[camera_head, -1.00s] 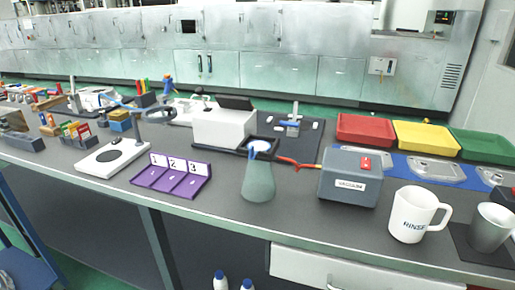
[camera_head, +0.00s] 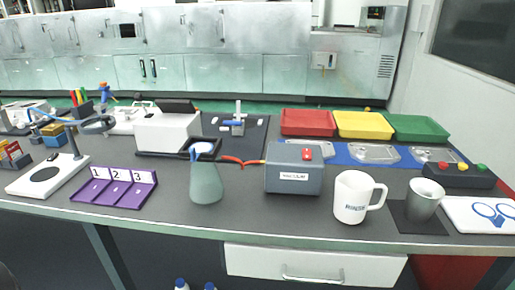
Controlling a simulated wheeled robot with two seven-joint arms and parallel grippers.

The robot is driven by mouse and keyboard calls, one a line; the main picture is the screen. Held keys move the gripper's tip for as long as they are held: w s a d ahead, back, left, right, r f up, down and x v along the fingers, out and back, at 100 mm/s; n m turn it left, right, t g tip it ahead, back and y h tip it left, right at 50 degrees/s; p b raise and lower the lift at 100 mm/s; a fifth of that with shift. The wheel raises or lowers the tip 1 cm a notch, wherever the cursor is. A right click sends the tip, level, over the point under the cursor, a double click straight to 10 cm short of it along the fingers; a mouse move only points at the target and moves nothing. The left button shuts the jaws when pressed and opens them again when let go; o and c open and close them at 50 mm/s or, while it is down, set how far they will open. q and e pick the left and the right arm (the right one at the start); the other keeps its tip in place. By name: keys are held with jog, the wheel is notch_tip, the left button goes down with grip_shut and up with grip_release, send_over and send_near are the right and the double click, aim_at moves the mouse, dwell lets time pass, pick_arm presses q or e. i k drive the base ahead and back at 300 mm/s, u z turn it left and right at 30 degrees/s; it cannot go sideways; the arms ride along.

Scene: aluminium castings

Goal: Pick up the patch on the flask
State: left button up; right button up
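A grey-green flask (camera_head: 206,184) stands upright near the front edge of the bench, left of the vacuum box. A round white patch (camera_head: 203,150) lies in a dark holder at the top of the flask. A red hose (camera_head: 240,161) runs from beside the flask top to the grey vacuum box (camera_head: 294,168). A blue piece hangs at the flask neck's left side. Neither of my grippers shows in the head view.
A purple numbered rack (camera_head: 116,188) and a white stand (camera_head: 46,175) are to the left. A white mug (camera_head: 355,197), a grey cup (camera_head: 424,199) and a button box (camera_head: 458,175) are to the right. Red (camera_head: 308,123), yellow (camera_head: 363,125) and green trays (camera_head: 416,128) line the back.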

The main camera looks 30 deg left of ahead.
aim_at(198, 147)
jog(key=z, duration=0.2)
jog(key=i, duration=0.15)
jog(key=u, duration=0.95)
